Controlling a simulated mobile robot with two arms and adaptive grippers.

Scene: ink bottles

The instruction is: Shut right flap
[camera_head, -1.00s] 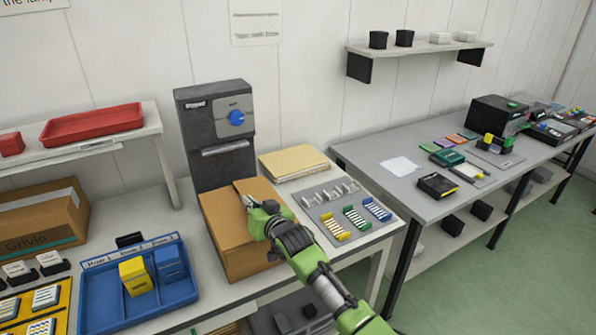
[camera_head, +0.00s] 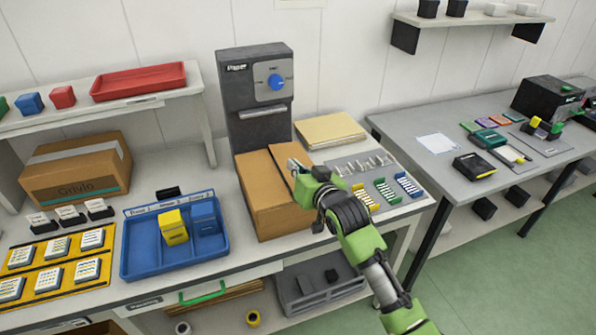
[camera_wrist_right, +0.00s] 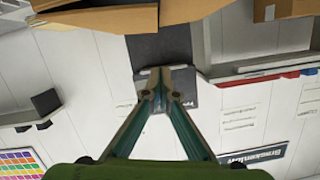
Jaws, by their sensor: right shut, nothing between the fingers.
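The brown cardboard box (camera_head: 262,205) stands on the white table in front of the dark grey machine. Its left flap (camera_head: 257,172) lies over the left half of the top. The right flap (camera_head: 282,163) seems raised along the middle of the top, partly behind my right gripper; its exact angle is unclear. My right gripper (camera_head: 296,168) is shut and empty at this flap, over the box's right half; contact cannot be told. In the right wrist view the gripper (camera_wrist_right: 162,78) has its fingertips together, with cardboard (camera_wrist_right: 100,18) at the top edge. My left gripper is out of view.
The dark machine (camera_head: 232,100) with a blue knob stands behind the box. A blue tray (camera_head: 150,262) is to the left. A grey mat (camera_head: 412,206) with coloured racks and a tan folder stack (camera_head: 328,130) are to the right.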

